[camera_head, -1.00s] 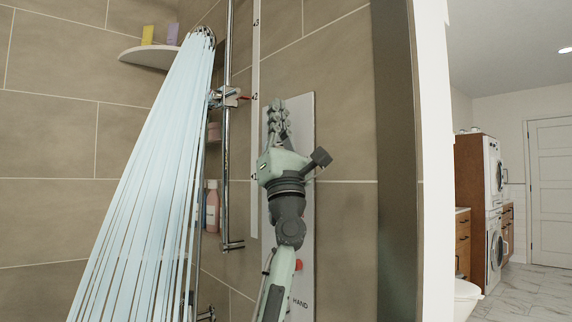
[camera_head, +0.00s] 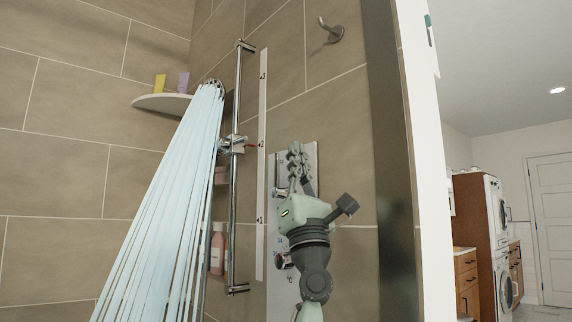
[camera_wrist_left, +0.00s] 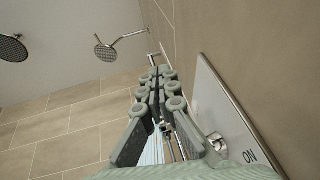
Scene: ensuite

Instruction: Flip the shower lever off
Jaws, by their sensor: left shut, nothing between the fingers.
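The pale shower control panel (camera_head: 311,160) is on the tiled wall, largely covered by my left arm in the head view. In the left wrist view, a chrome knob (camera_wrist_left: 217,141) stands out from the panel (camera_wrist_left: 228,110) near the word "ON". I cannot tell which control is the shower lever. My left gripper (camera_head: 297,152) is shut and empty, pointing up in front of the panel; its fingers (camera_wrist_left: 159,75) also show in the left wrist view. My right gripper is not in view.
Water (camera_head: 165,215) streams from a shower head (camera_head: 212,88) left of my arm. A chrome riser rail (camera_head: 237,180), a corner shelf (camera_head: 163,102) and a bottle (camera_head: 218,250) are nearby. A wall hook (camera_head: 330,30) is above. A dark wall edge (camera_head: 392,150) bounds the right.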

